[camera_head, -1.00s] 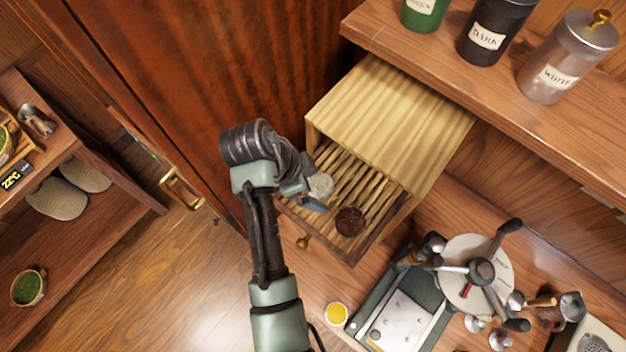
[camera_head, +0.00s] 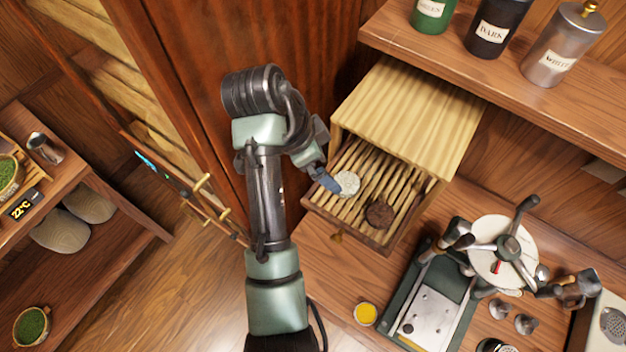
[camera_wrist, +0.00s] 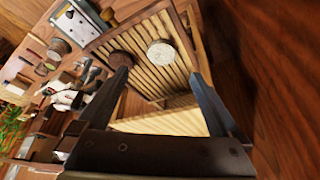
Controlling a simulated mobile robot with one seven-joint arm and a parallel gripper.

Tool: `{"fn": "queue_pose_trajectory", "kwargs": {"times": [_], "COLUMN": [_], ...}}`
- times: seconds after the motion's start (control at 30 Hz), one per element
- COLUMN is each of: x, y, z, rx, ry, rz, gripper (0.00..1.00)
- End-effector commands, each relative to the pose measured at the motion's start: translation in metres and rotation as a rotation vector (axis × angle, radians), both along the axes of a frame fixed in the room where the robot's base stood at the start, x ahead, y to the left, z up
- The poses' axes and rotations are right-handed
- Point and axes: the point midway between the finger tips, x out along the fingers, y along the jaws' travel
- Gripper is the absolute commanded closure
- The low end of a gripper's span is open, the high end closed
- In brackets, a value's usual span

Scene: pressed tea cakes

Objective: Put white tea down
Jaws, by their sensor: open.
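The white tea cake (camera_head: 347,184) is a pale, speckled disc lying on the slatted floor of the pulled-out wooden drawer (camera_head: 318,206). It also shows in the wrist view (camera_wrist: 161,53), beyond and between my fingers, touching neither. A dark tea cake (camera_head: 380,214) lies on the same slats to its right, and it shows in the wrist view (camera_wrist: 120,60) near my left finger. My gripper (camera_head: 334,187) is at the drawer's left side beside the white cake. In the wrist view my gripper (camera_wrist: 165,90) has its fingers wide apart with nothing between them.
A shelf (camera_head: 420,45) above the drawer bears a green canister (camera_head: 432,14), a dark canister (camera_head: 493,28) and a silver "WHITE" canister (camera_head: 560,45). A green-based device (camera_head: 428,305) with a round plate stands right of the drawer. A yellow cup (camera_head: 366,313) stands in front.

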Motion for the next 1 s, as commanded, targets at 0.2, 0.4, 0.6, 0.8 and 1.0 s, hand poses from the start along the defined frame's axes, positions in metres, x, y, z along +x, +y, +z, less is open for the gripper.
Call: {"fn": "queue_pose_trajectory", "kwargs": {"times": [0.2, 0.4, 0.6, 0.8, 1.0], "x": [0.003, 0.006, 0.065, 0.103, 0.034], "y": [-0.003, -0.003, -0.004, 0.004, 0.016], "z": [0.008, 0.011, 0.082, 0.276, 0.452], "rx": [0.0, 0.001, -0.025, -0.312, -0.764], "ry": [0.002, -0.014, -0.332, -0.938, -1.417], "rz": [0.001, 0.012, 0.263, 0.652, 0.806], "gripper": [0.0, 0.0, 0.0, 0.0, 0.0]}}
